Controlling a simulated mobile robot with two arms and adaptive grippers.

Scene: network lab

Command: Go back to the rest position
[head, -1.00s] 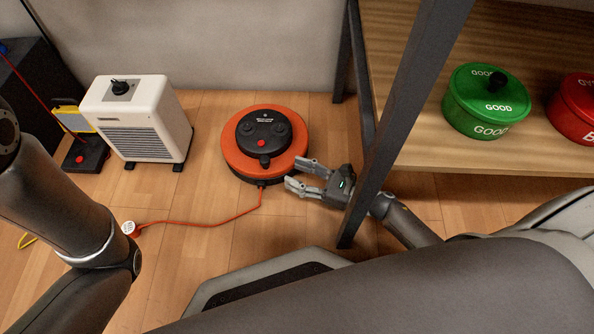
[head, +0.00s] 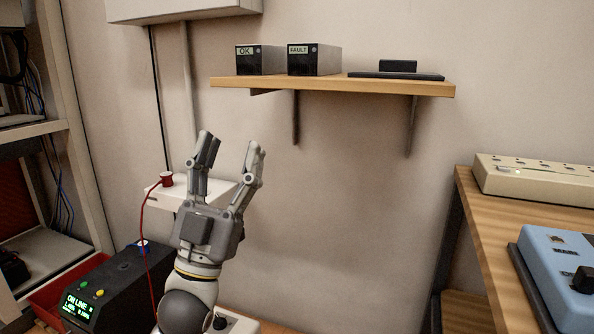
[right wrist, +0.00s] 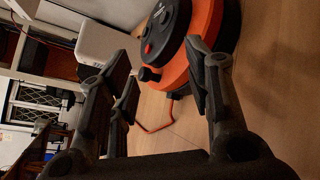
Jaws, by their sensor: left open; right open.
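My left gripper (head: 228,160) is open and empty in the head view. It points up in front of the wall, left of centre and below the wall shelf. My right gripper (right wrist: 165,85) shows only in the right wrist view. Its fingers are spread apart with nothing between them. Beyond its fingertips lies the round orange and black floor device (right wrist: 207,22), with an orange cord on the wooden floor (right wrist: 265,75). The right gripper is not in the head view.
A wooden wall shelf (head: 330,85) holds boxes marked OK (head: 262,60) and FAULT (head: 314,60). A rack (head: 75,160) stands at left, with an ON LINE unit (head: 110,290) near it. A wooden bench (head: 490,235) at right bears a beige strip (head: 535,178) and a blue device (head: 560,265).

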